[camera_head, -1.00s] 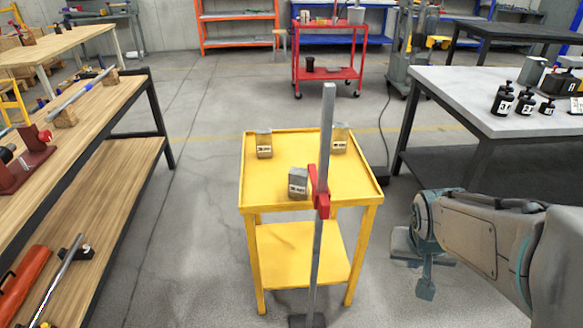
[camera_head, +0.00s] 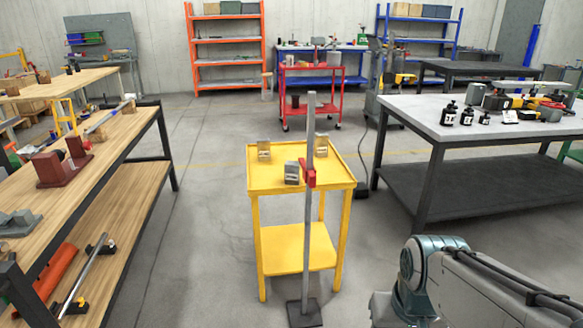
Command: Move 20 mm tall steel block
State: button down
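Three small labelled blocks stand on the yellow cart (camera_head: 270,186). A grey block (camera_head: 291,172) is near the cart's front, left of the upright post. A tan block (camera_head: 264,152) stands at the back left, and another tan block (camera_head: 321,145) at the back right, partly behind the post. The labels are too small to read, so I cannot tell which block is 20 mm tall. My arm is at the lower right, to the right of the cart and apart from it. My gripper is outside the picture.
A grey post (camera_head: 308,235) with a red clamp (camera_head: 307,173) stands on a dark foot before the cart. A wooden workbench (camera_head: 110,145) is on the left; a grey-topped table (camera_head: 420,118) with black bottles (camera_head: 449,113) on the right. Floor is clear between cart and benches.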

aim_at(293, 169)
jog(key=u, duration=1.45)
jog(key=i, duration=1.9)
jog(key=z, duration=1)
jog(key=i, duration=0.55)
jog(key=z, duration=0.7)
